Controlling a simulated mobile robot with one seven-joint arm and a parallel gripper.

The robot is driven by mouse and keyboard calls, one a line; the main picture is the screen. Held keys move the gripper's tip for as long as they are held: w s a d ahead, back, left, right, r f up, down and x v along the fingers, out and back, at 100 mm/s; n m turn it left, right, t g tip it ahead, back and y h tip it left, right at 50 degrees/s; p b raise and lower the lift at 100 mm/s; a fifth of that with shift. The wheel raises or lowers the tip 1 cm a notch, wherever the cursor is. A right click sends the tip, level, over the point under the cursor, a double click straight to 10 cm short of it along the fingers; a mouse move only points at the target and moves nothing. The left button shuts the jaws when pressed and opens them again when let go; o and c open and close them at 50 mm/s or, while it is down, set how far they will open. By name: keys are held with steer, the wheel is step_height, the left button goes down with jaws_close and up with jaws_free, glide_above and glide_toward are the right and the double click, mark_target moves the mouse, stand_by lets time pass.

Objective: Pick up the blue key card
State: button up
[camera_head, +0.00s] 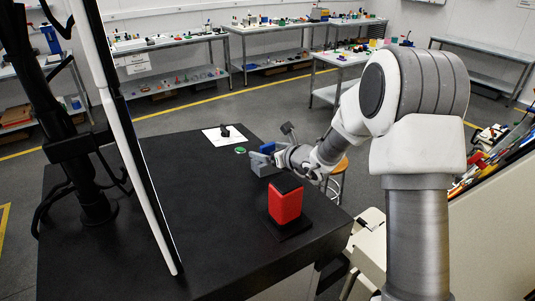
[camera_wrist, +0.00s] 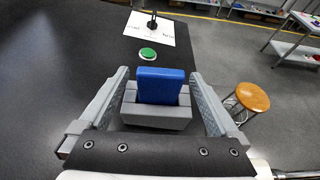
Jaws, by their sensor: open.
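The blue key card (camera_wrist: 161,86) stands upright in a grey holder (camera_wrist: 155,115), its upper part showing above the holder. In the wrist view my gripper (camera_wrist: 160,88) is open, with one grey finger on each side of the card and holder and a gap to the card on both sides. In the head view the blue card (camera_head: 267,148) and grey holder (camera_head: 258,165) sit near the right edge of the black table. My gripper (camera_head: 272,157) is right at them, partly hiding them.
A red block (camera_head: 285,203) on a black base stands nearer on the black table (camera_head: 190,215). A green disc (camera_wrist: 148,53) and a white sheet (camera_wrist: 150,30) with a small black object lie beyond the holder. A stool (camera_wrist: 252,97) stands off the table's right edge.

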steer(key=shift+w+a, duration=0.1)
steer(key=shift+a, duration=0.05)
steer(key=c, duration=1.4)
